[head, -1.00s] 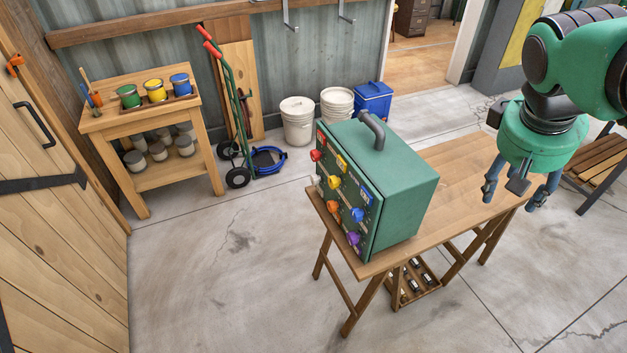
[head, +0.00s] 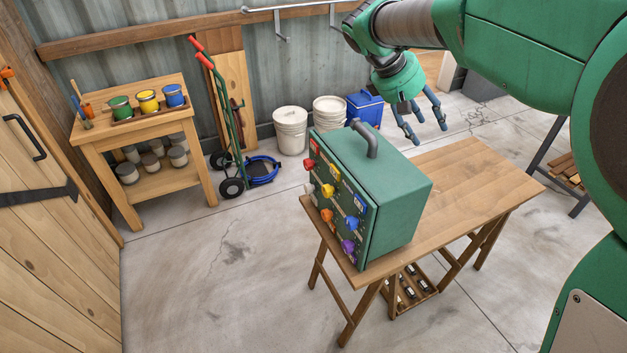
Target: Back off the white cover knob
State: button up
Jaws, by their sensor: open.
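A green metal box (head: 405,205) with a dark top handle stands on the wooden table. Its left-facing panel carries several coloured knobs. The white knob (head: 309,188) shows small at the panel's left edge, below the red knob (head: 309,163). Whether it is loose or tight cannot be told. My gripper (head: 426,124) is open and empty, fingers pointing down. In the picture it is above and to the right of the box, apart from it and away from the knob panel.
The wooden table (head: 470,180) is bare right of the box. A yellow knob (head: 328,190), orange knob (head: 327,215), blue knob (head: 352,223) and purple knob (head: 348,246) share the panel. Open floor (head: 220,270) lies left of the table. White buckets (head: 291,130) stand behind.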

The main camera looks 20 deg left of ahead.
jog(key=w+a+f+n+t+h, duration=0.1)
jog(key=w+a+f+n+h, duration=0.3)
jog(key=a, duration=0.6)
jog(key=w+a+f+t+y, duration=0.1)
jog(key=w+a+f+t, duration=0.15)
jog(key=a+f, duration=0.55)
jog(key=w+a+f+n+h, duration=0.2)
jog(key=w+a+f, duration=0.2)
jog(key=a, duration=0.9)
jog(key=s+a+f+n+t+b, duration=0.1)
jog(key=s+a+f+n+t, duration=0.2)
jog(key=a+f, duration=0.7)
jog(key=n+t+h+b, duration=0.1)
jog(key=n+t+h, duration=0.15)
jog(key=n, duration=0.25)
send_near(306, 190)
jog(key=s, duration=0.1)
jog(key=s+a, duration=0.1)
jog(key=a+y, duration=0.1)
jog(key=shift+s+a+r, duration=0.15)
jog(key=shift+s+r, duration=0.1)
jog(key=shift+s, duration=0.15)
jog(key=b+x, duration=0.1)
jog(key=x, duration=1.3)
jog(key=shift+a+r, duration=0.1)
jog(key=shift+r, duration=0.05)
